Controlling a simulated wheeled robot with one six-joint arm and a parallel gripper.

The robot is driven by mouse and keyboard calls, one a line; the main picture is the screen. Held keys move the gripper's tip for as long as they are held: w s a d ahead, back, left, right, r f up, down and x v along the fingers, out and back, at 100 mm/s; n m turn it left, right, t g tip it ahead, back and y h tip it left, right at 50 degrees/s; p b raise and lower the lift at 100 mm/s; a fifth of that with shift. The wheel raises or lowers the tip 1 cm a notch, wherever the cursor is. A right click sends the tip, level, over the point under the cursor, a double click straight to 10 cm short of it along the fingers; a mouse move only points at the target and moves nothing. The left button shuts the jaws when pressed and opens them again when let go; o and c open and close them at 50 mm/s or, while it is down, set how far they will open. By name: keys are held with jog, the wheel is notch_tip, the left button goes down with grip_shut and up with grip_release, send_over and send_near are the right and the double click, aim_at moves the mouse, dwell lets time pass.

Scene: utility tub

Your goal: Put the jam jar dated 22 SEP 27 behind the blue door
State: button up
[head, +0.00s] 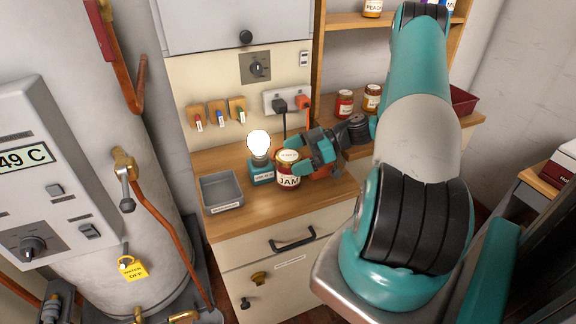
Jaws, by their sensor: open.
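A jar labelled JAM (289,181) with dark red contents and a pale lid stands upright on the wooden counter, beside a lit lamp. Any date on it is too small to read. My gripper (298,160) is open and right at this jar, reaching in from the right. Its teal fingers overlap the jar in the picture, and I cannot tell whether they touch it. No clearly blue door shows. A pale grey cabinet door (228,22) with a dark knob is shut above the counter.
A grey tray (221,191) lies left of the lamp (260,162). Two more jars, one red (344,104) and one orange (372,98), stand on the wooden shelf unit at right. A dark red bin (463,100) is beyond my arm. A large tank (90,180) fills the left.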

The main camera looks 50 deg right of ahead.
jog(key=shift+x, duration=1.1)
jog(key=c, duration=1.1)
jog(key=shift+r, duration=0.1)
jog(key=shift+c, duration=1.1)
jog(key=shift+r, duration=0.1)
